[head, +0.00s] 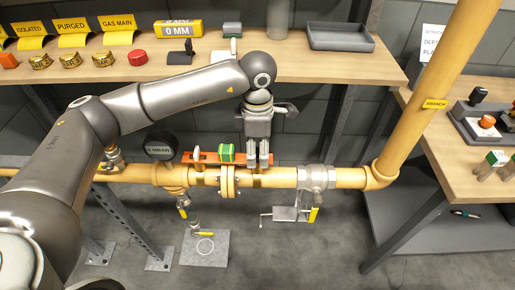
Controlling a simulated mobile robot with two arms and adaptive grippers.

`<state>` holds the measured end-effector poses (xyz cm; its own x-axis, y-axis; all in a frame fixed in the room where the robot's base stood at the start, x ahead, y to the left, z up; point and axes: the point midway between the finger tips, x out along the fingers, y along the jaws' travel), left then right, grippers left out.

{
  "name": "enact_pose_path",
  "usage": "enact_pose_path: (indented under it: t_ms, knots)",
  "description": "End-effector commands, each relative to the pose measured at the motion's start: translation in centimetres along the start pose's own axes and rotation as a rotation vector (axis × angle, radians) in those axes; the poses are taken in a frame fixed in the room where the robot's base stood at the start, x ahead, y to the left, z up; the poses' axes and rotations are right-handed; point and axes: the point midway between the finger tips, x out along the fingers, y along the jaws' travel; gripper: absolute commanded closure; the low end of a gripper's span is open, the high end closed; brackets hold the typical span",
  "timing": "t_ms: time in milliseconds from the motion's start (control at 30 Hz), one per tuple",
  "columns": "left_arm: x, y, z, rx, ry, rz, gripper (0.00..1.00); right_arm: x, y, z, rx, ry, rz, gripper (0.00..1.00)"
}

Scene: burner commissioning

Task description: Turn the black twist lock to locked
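My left gripper (258,164) points straight down over the yellow pipe (275,178), just right of the flange. Its two fingers are close together, with a narrow gap between them. The fingertips end at the pipe's upper side, by the right end of a red-orange bracket (205,157). A small dark part shows on the pipe below the fingers, but I cannot tell whether it is the twist lock or whether the fingers touch it. A black knob (478,95) stands on a grey box on the right bench. My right gripper is not in view.
A green and yellow piece (227,152) sits on the bracket, left of the fingers. A dark round gauge (161,145) stands further left. A valve body (317,177) is on the pipe to the right. The wooden shelf (310,64) lies behind, with a grey tray (341,37).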

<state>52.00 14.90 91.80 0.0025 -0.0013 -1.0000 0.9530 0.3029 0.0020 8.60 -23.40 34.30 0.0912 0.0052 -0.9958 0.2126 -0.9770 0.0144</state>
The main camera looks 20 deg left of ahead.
Motion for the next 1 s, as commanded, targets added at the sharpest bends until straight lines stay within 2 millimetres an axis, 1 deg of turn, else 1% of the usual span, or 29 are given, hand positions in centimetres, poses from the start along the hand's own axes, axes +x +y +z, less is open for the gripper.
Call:
enact_pose_path:
  t_ms: [167,233,367,467,700,800,900,1000]
  knots:
    - [0.1,0.0,0.0,0.000,0.001,-0.001,0.45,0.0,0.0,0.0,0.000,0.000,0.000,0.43]
    - [0.1,0.0,0.0,0.000,0.002,-0.001,0.45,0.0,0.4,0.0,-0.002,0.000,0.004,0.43]
    - [-0.7,0.0,0.0,0.000,0.000,0.001,0.45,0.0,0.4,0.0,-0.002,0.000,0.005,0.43]
    - [-2.3,0.0,0.0,0.000,0.000,0.002,0.45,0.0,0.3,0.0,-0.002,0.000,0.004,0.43]
    - [-7.5,0.1,0.0,0.000,-0.001,0.004,0.45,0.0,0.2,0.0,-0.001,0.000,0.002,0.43]
    - [-9.3,0.1,0.0,0.000,0.000,0.003,0.45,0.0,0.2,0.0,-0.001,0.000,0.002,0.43]
    - [-10.7,0.0,0.1,0.000,0.000,0.001,0.45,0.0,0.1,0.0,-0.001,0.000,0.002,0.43]
    - [-11.5,0.0,0.0,0.000,0.001,0.000,0.45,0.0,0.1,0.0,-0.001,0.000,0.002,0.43]
